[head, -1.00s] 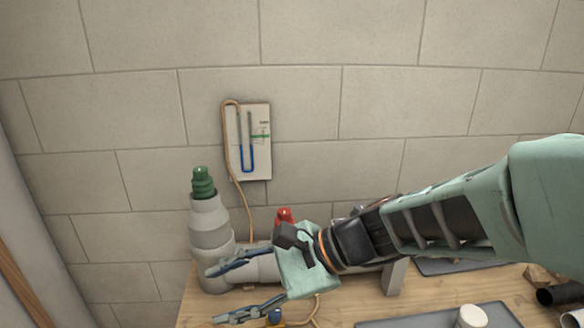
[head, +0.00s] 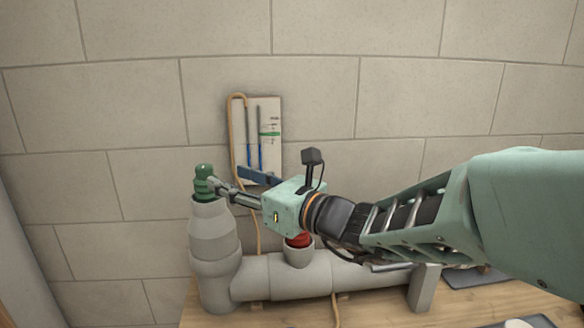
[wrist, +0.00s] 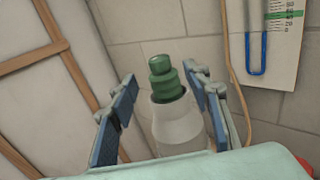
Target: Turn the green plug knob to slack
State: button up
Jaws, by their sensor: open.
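The green plug knob (head: 204,182) is a ribbed green piece standing in the top of a grey upright pipe (head: 212,235) at the left. In the wrist view the knob (wrist: 164,78) appears between the two blue-padded fingers, farther out along their line, with visible room on both sides. My gripper (head: 238,180) is open and comes in from the right. In the head view its near finger overlaps the knob's right edge; I cannot tell if it touches. The gripper holds nothing.
A white gauge board (head: 269,125) with a U-tube and tan hose hangs on the wall behind my gripper, partly hidden. A red plug (head: 299,241) sits in a pipe branch below my gripper. The grey horizontal pipe (head: 335,277) runs right along the wooden bench.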

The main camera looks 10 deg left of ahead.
aim_at(210, 170)
jog(key=x, duration=0.9)
jog(key=shift+a, duration=0.25)
jog(key=c, duration=1.2)
jog(key=shift+r, duration=0.1)
